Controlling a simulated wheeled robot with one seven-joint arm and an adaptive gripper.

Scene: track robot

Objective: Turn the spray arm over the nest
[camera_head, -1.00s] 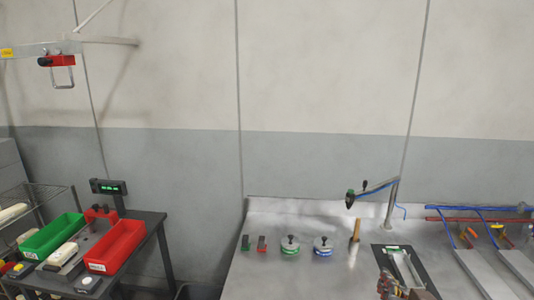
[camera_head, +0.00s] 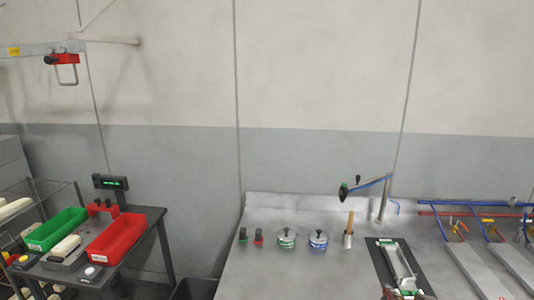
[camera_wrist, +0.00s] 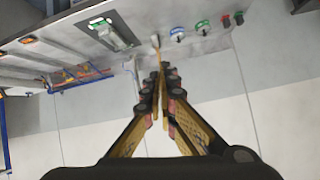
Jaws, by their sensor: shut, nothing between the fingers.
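The spray arm (camera_head: 366,185) is a grey bar with a blue hose and a dark nozzle head at its left end. It stands on an upright post (camera_head: 382,209) at the back of the steel bench and points left, away from the nest. The nest (camera_head: 402,265) is a pale metal fixture on a black plate, nearer me; it shows upside down in the wrist view (camera_wrist: 107,33). My gripper (camera_wrist: 161,68) is shut and empty, its fingertips together.
A wooden-handled tool (camera_head: 349,230) stands left of the post. Green (camera_head: 286,239) and blue (camera_head: 318,240) lidded pots stand further left. Blue and red pipes (camera_head: 470,212) and metal channels fill the right. A side table holds a red bin (camera_head: 116,238) and green bin (camera_head: 56,230).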

